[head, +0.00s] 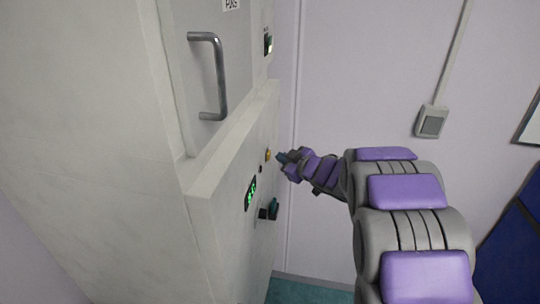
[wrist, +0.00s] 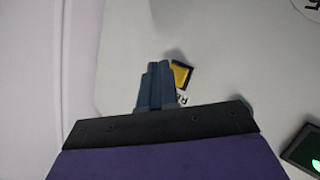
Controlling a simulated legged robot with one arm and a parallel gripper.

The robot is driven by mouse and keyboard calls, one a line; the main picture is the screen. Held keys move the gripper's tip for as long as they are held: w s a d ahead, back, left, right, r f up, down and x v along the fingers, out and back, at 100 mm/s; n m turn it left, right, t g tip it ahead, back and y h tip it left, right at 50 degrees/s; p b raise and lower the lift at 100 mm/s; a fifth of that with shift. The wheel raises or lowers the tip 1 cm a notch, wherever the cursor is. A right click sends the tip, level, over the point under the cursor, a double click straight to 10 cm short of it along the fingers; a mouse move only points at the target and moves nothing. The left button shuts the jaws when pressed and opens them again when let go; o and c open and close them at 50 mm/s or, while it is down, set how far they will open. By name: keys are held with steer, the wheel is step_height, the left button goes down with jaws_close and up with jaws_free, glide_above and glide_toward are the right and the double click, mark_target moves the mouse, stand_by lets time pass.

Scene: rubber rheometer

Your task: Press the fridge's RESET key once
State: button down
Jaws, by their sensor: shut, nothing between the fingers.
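The fridge (head: 230,215) is a tall pale cabinet at the left in the head view. A small yellow key (head: 267,154) is on its front panel, above a green-lit display (head: 251,193). In the wrist view the yellow key (wrist: 181,75) has a dark frame, with a partly hidden label (wrist: 182,98) beside it. My gripper (head: 281,157) is shut and empty, its tips close to the yellow key. In the wrist view the blue fingertips (wrist: 154,68) are just left of the key. I cannot tell whether they touch the panel.
A dark switch (head: 273,208) and small black knobs sit low on the panel. A metal door handle (head: 216,75) sticks out above. The display's corner (wrist: 303,150) shows at lower right in the wrist view. A wall switch (head: 431,121) is on the pale wall to the right.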

steer(key=shift+s+d+p, duration=0.25)
steer(key=shift+d+p, duration=0.2)
steer(key=shift+d, duration=0.35)
steer(key=shift+s+d+p, duration=0.3)
steer(key=shift+d+p, duration=0.2)
steer(key=shift+d, duration=0.3)
steer(key=shift+s+d+p, duration=0.25)
steer(key=shift+d+p, duration=0.2)
steer(key=shift+d, duration=0.35)
steer(key=s+d+m+g+h+b, duration=0.35)
steer(key=s+d+m+h, duration=0.55)
steer(key=s, duration=0.6)
steer(key=s+a+f+g, duration=0.2)
steer(key=s+a+g, duration=0.1)
steer(key=s, duration=0.9)
steer(key=s+a+f+m+g+y+b, duration=0.1)
steer(key=s+a+f+g, duration=0.2)
steer(key=s, duration=0.9)
steer(key=s+a+f+m+g+y+b, duration=0.1)
steer(key=s+a+g, duration=0.3)
steer(key=s, duration=0.8)
steer(key=shift+a+f+g, duration=0.4)
steer(key=shift+f+g, duration=0.15)
steer(key=shift+f, duration=0.3)
